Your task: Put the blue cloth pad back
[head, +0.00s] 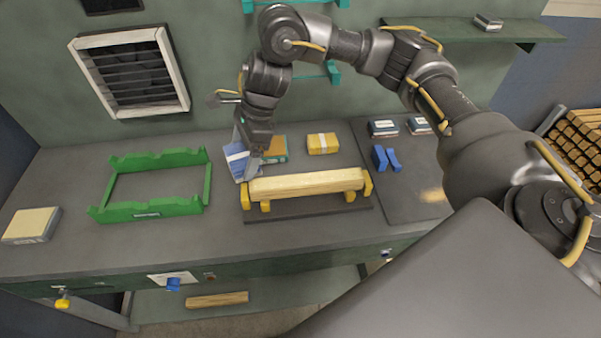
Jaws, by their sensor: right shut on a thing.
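The blue cloth pad (235,157), blue with a pale band, is at the back of the workbench, left of an orange and teal pad (275,147). My right gripper (247,157) reaches down from above and is shut on the blue pad's right side. The pad looks slightly tilted; whether it touches the bench is hard to tell. The gripper partly hides the pad's right edge. A yellow pad (322,143) with a pale band lies further right. My left gripper is not in view.
A turning blank (308,184) lies on yellow supports just in front of the gripper. A green frame (152,209) stands to the left, and a pale block (31,225) at far left. Blue pieces (385,158) and small boxes (383,128) are at right. Bare bench lies in front.

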